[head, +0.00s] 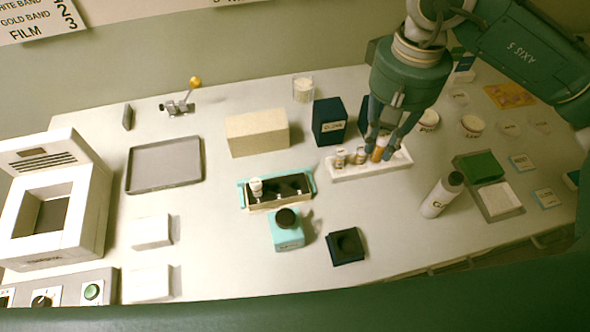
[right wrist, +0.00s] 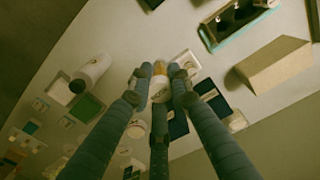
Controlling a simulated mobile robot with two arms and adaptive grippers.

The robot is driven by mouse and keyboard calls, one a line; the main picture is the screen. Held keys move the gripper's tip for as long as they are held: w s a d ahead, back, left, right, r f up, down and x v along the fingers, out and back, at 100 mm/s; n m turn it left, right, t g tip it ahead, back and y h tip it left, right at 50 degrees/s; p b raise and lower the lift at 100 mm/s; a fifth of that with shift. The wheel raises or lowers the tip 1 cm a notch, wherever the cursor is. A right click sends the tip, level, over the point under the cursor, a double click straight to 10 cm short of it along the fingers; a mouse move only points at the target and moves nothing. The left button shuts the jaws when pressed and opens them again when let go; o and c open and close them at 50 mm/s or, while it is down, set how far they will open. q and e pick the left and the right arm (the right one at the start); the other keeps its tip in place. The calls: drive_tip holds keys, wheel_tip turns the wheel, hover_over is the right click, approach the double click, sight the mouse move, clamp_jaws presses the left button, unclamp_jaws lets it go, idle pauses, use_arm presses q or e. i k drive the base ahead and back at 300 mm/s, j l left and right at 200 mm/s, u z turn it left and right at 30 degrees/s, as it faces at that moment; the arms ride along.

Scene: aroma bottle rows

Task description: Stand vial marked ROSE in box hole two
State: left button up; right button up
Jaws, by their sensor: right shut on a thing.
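My right gripper (head: 384,142) is shut on an amber vial (head: 378,152) at the white rack (head: 372,172). The fingers cover much of this vial, and its label cannot be read. In the right wrist view, my right gripper's fingers (right wrist: 160,88) close around the vial (right wrist: 160,68). Two other vials (head: 340,160) stand in the rack to its left; their labels are too small to read. The box with holes (head: 310,188) has a teal rim and lies left of the rack. A white-capped vial (head: 256,188) stands in its left hole; the other holes look dark and empty.
A teal bottle with a black cap (head: 287,236) stands in front of the box. Dark blue boxes (head: 328,122) and a beige block (head: 257,132) stand behind. A grey tray (head: 165,180) lies at left.

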sight(278, 192)
drive_tip(key=u, duration=0.4)
drive_tip(key=k+u, duration=0.15)
drive_tip(key=u, duration=0.3)
drive_tip(key=k+u, duration=0.1)
drive_tip(key=u, duration=0.3)
drive_tip(key=k, duration=0.3)
